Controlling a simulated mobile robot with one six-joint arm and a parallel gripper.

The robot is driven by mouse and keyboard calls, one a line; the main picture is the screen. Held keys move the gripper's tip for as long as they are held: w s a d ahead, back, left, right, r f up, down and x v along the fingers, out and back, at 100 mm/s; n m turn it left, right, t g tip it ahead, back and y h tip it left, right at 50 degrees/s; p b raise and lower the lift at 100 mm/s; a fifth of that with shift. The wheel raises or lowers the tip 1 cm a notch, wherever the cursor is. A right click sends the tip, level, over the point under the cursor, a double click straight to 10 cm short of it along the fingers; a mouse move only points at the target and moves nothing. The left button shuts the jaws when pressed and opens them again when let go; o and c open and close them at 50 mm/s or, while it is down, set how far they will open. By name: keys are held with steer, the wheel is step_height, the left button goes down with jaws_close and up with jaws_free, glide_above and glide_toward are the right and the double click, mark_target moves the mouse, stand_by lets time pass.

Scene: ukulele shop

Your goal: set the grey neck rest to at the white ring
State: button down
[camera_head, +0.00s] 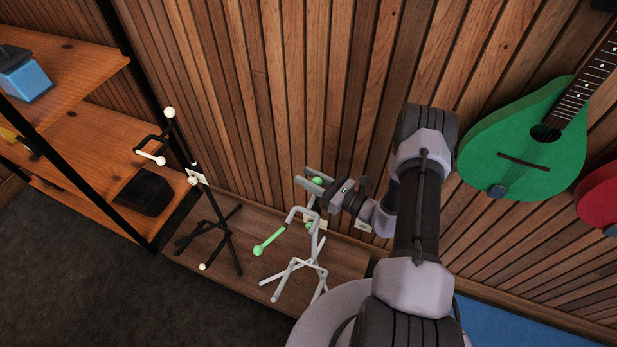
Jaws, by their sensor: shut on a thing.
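A light grey stand (301,265) with green tips stands on the low wooden platform in the head view. Its lower arm reaches forward left and ends in a green tip (258,250). My gripper (312,181) is at the top of this stand, in front of the slatted wall. It is shut on the top part, the grey neck rest, whose green end (318,181) shows between the fingers. The fingers cover most of the neck rest. I cannot make out a white ring on the post.
A black stand (217,222) with white tips stands to the left on the platform (345,262). Wooden shelves (85,150) are at the far left. A green ukulele (530,140) and a red one (602,195) hang at the right. Dark floor is clear in front.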

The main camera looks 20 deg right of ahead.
step_height(320, 180, up, 10)
steer(key=p, duration=0.7)
steer(key=shift+r, duration=0.25)
steer(key=c, duration=1.1)
jaws_free()
steer(key=shift+o, duration=0.2)
steer(key=p+v, duration=0.3)
steer(key=v, duration=1.4)
steer(key=shift+s, duration=0.2)
